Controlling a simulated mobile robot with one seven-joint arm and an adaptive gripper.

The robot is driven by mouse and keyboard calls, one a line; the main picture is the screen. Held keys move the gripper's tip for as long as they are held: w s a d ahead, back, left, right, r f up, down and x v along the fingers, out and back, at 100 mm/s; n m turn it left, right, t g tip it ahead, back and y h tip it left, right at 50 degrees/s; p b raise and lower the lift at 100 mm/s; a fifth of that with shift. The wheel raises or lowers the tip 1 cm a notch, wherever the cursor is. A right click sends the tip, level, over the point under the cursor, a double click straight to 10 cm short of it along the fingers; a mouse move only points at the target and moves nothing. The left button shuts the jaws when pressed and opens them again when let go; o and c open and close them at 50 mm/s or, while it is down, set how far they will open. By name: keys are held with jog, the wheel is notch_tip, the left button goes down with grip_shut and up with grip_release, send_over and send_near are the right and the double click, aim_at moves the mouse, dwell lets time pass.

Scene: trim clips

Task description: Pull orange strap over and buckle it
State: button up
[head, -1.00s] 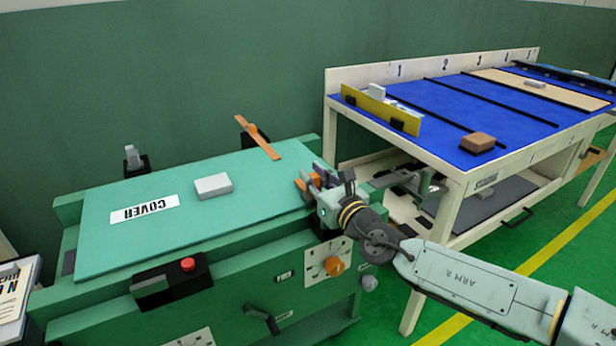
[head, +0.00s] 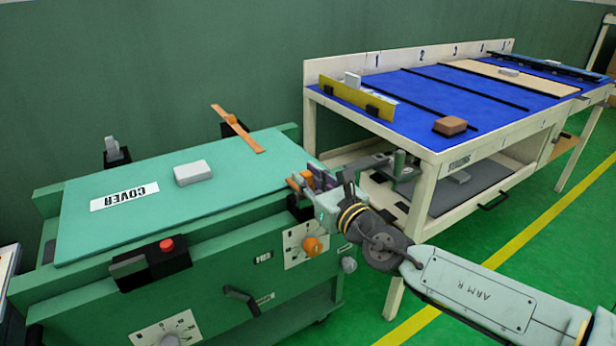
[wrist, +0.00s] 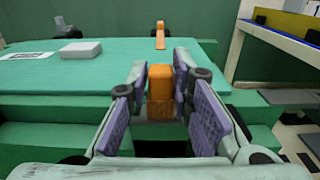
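The orange strap (head: 237,130) lies over the far edge of the green cover, its near end flat on the cover. In the wrist view the strap (wrist: 160,36) is straight ahead, at the far side. An orange block-like piece, seemingly the buckle (wrist: 160,86), stands at the near edge of the bench; in the head view my gripper partly hides it. My gripper (head: 312,181) is at the bench's right front edge. Its purple-padded fingers are spread left and right of the orange piece, with gaps showing, and it holds nothing. The strap lies well beyond it.
A pale block (head: 193,173) and a COVER label (head: 125,195) are on the green cover. A red button box (head: 166,245) and an orange knob (head: 312,246) are on the bench front. A white-framed table with a blue top (head: 400,85) stands to the right.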

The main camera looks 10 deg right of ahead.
jog(key=o, duration=0.4)
jog(key=shift+r, duration=0.1)
jog(key=v, duration=0.7)
jog(key=shift+s, duration=0.2)
jog(key=shift+d, duration=0.1)
